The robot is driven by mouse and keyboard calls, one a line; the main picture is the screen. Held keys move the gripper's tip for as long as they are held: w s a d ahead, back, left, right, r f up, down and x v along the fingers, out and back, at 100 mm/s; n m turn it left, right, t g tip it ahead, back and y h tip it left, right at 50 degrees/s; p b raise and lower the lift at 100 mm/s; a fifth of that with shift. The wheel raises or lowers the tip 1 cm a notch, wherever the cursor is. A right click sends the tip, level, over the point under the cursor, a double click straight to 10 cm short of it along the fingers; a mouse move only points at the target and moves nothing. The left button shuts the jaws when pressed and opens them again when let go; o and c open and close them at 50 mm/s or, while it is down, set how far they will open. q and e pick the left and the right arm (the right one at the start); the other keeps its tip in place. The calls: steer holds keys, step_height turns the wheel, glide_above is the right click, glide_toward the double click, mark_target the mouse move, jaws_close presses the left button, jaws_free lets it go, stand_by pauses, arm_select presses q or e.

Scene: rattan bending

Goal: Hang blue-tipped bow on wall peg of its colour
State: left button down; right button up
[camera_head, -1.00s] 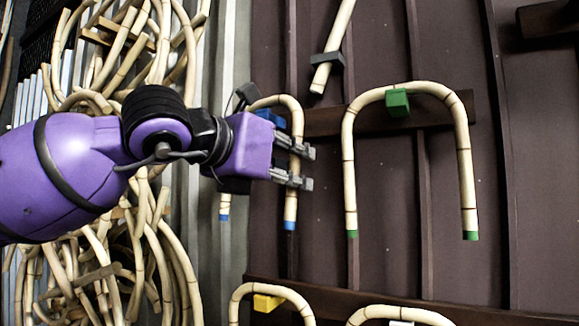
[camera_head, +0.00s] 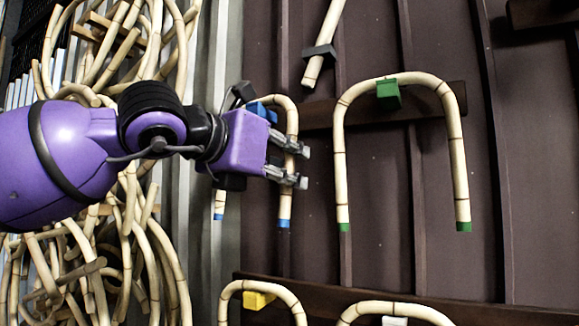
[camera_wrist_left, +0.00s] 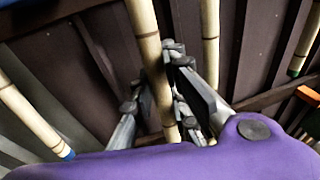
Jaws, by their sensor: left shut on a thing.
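The blue-tipped bow (camera_head: 291,118) is a pale rattan arch with its two ends pointing down. My left gripper (camera_head: 302,167) is shut on its right leg, partway down. The blue wall peg (camera_head: 263,112) shows just under the arch, partly hidden by my gripper; I cannot tell whether the bow touches it. In the left wrist view the held leg (camera_wrist_left: 146,45) runs between my fingers (camera_wrist_left: 160,105), and the other leg (camera_wrist_left: 30,120) with its blue tip is at the left. My right gripper is not in view.
A green-tipped bow (camera_head: 455,150) hangs on a green peg (camera_head: 388,95) close to the right of my fingers. Below are a yellow peg (camera_head: 258,299) and a white peg (camera_head: 395,321) with bows. A straight pole (camera_head: 325,40) hangs above. Bundled rattan (camera_head: 150,245) fills the left.

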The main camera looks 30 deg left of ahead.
arm_select(q)
steer(key=c, duration=1.6)
jaws_free()
steer(key=shift+c, duration=0.2)
steer(key=shift+s, duration=0.1)
steer(key=shift+v, duration=1.15)
steer(key=v, duration=0.9)
steer(key=shift+s, duration=0.3)
steer(key=d+f+v, duration=0.1)
steer(key=v, duration=0.7)
steer(key=shift+s+d, duration=0.45)
steer(key=shift+s, duration=0.15)
